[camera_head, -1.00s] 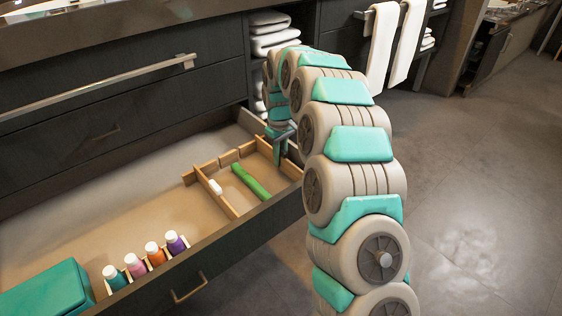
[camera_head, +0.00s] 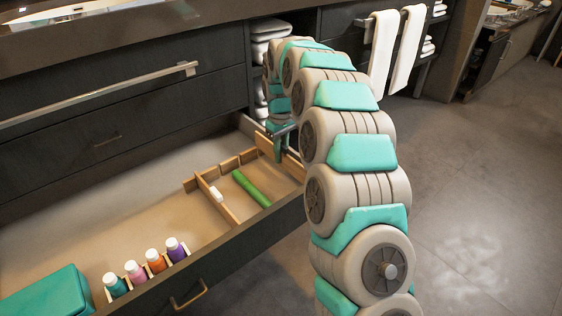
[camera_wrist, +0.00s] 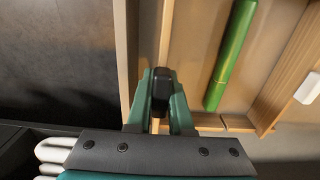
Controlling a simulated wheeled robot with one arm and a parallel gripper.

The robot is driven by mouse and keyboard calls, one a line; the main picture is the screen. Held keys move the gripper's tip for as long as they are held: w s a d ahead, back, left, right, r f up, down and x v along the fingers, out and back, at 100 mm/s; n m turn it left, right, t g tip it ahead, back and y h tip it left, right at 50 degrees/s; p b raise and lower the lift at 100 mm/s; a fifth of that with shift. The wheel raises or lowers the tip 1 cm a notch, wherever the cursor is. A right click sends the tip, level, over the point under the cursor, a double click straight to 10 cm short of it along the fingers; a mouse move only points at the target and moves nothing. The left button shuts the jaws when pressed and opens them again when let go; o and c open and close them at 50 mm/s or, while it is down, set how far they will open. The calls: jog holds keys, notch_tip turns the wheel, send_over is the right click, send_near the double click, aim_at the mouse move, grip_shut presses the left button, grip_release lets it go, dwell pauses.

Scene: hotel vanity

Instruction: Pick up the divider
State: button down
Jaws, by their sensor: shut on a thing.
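The divider (camera_head: 293,165), a thin wooden board, stands at the right end of the open drawer, partly hidden by my gripper (camera_head: 280,148). In the wrist view the divider (camera_wrist: 166,38) runs up the picture from my gripper (camera_wrist: 161,88). My gripper is shut on the divider near its back end. The drawer's side wall runs just left of it in the wrist view. Whether its lower edge touches the drawer floor is hidden.
A green tube (camera_head: 251,188) lies beside the divider. Another wooden divider (camera_head: 222,205) and a white item (camera_head: 216,194) are to its left. The drawer (camera_head: 110,225) also holds several capped bottles (camera_head: 156,260) and a teal box (camera_head: 48,298). White towels (camera_head: 380,50) hang behind.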

notch_tip(320, 180, up, 15)
jog(key=p, duration=0.1)
jog(key=shift+f, duration=0.15)
jog(key=shift+r+p, duration=0.95)
jog(key=shift+r, duration=0.05)
jog(key=shift+r+p, duration=0.5)
jog(key=shift+r, duration=0.2)
jog(key=shift+r+p, duration=1.5)
jog(key=shift+r, duration=0.5)
jog(key=shift+f, duration=0.1)
